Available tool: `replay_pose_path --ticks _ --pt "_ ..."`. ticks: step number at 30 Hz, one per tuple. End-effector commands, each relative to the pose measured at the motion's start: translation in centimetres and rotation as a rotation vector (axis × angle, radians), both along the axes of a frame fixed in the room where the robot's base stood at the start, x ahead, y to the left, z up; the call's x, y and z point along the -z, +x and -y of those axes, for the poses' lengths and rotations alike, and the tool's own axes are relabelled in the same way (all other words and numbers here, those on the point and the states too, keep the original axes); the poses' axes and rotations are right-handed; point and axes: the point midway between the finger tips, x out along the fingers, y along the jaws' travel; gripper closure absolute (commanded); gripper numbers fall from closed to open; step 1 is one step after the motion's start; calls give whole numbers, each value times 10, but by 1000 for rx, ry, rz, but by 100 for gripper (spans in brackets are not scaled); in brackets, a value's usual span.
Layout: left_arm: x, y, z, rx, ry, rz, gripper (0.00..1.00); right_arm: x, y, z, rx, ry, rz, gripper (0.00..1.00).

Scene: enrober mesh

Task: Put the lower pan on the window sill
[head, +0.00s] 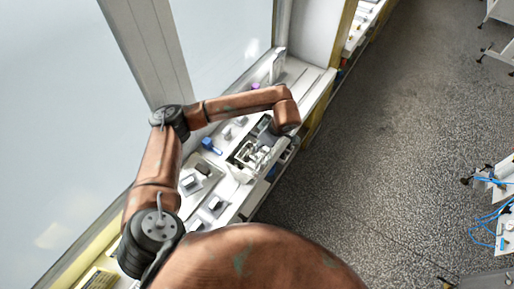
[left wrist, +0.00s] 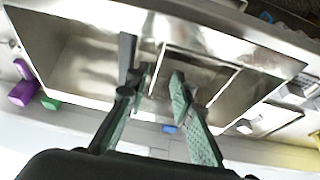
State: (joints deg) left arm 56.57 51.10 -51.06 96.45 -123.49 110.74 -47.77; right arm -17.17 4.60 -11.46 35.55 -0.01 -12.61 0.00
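In the left wrist view, a shiny metal pan-like unit (left wrist: 82,68) with walled compartments fills the upper part. I cannot tell which part of it is the lower pan. My left gripper (left wrist: 155,82) is open, its two fingers apart on either side of a thin upright metal wall; I cannot tell if they touch it. In the head view, my left gripper (head: 268,129) is partly hidden by its own arm, beside a box-like metal unit (head: 240,172) on the bench. The white ledge along the window (head: 222,128) looks like the sill. My right gripper is not in view.
A blue object (head: 208,145) and several small grey-white items stand along the ledge. A purple block (left wrist: 22,93) and a green piece (left wrist: 50,103) lie beside the metal unit. Speckled floor (head: 380,150) to the right is open, with white-topped tables at the far right.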

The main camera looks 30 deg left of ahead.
Motion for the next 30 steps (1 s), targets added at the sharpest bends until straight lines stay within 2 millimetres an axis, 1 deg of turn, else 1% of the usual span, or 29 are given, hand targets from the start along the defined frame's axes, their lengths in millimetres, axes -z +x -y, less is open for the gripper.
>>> replay_pose_path --ticks 1,6,9,12,16,26,30 --pt "-11 1 5 4 0 4 78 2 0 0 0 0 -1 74" --pt "-45 -1 19 2 1 3 78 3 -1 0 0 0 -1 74" --pt "-61 -2 25 2 1 4 78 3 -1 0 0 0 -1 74" --pt "-72 -3 29 2 1 2 78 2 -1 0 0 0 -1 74" --pt "-79 -4 32 0 1 0 78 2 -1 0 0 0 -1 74" --pt "-80 -4 33 1 -1 -1 78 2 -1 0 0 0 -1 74" --pt "-82 -2 37 59 -29 -7 78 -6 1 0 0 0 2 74"
